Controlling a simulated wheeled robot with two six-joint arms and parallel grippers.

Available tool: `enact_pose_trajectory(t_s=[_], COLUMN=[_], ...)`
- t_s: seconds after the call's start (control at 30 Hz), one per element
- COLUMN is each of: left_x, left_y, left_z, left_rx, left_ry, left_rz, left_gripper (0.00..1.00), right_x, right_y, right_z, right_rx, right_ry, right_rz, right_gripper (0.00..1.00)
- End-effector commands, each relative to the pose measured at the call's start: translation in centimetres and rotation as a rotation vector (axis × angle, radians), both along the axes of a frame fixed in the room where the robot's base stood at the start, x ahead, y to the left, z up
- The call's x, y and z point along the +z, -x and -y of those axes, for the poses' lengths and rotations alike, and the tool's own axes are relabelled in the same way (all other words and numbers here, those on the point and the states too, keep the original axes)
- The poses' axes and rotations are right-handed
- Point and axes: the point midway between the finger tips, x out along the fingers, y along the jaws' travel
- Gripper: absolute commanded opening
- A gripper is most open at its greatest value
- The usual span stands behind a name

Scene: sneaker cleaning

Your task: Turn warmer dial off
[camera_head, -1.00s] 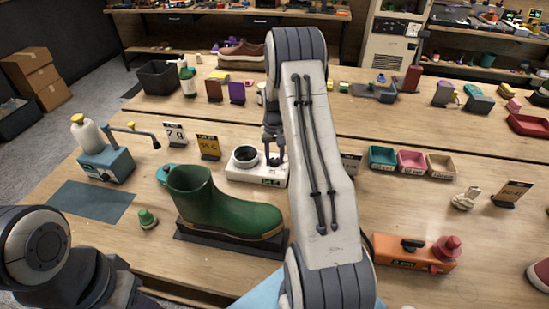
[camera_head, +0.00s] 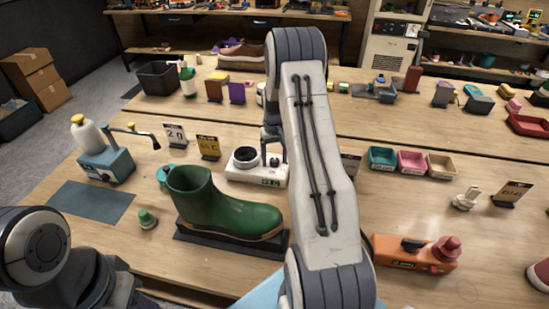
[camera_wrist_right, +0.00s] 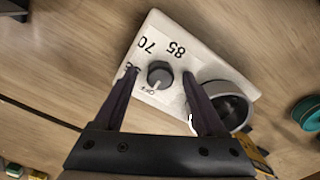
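The warmer (camera_head: 243,176) is a white box with a round dark-centred cup on its left and a black dial (camera_head: 274,161) on its right. In the right wrist view the dial (camera_wrist_right: 160,74) has a pale pointer mark toward the "OFF" lettering. "70" and "85" are printed on the far side. My right gripper (camera_wrist_right: 160,79) is open, with one finger on each side of the dial and visible gaps between. It also shows above the warmer in the head view (camera_head: 273,145), partly hidden by my arm. My left gripper is out of view.
A green boot (camera_head: 222,213) stands on a dark base in front of the warmer. Yellow (camera_head: 208,146) and white (camera_head: 175,135) cards stand to its left. Small coloured trays (camera_head: 411,161) lie right of my arm. An orange tool (camera_head: 412,254) lies front right.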

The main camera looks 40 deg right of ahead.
Motion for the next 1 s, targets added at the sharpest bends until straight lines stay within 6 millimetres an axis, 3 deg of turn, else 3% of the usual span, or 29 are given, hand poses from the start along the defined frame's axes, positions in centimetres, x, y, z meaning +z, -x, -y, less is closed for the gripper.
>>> enact_pose_trajectory(t_s=[0.37, 0.8, 1.0], left_x=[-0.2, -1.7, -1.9], left_y=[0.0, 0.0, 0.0], left_z=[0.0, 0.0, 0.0], left_rx=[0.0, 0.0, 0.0], left_ry=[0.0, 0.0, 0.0], left_rz=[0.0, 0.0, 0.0], left_gripper=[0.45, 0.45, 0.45], right_x=[0.6, 8.5, 10.3], right_y=[0.0, -0.1, 0.0], right_z=[0.0, 0.0, 0.0], right_rx=[-0.002, -0.001, -0.001], right_ry=[0.001, 0.001, 0.0], right_rz=[0.002, 0.004, 0.001], right_gripper=[0.72, 0.72, 0.72])
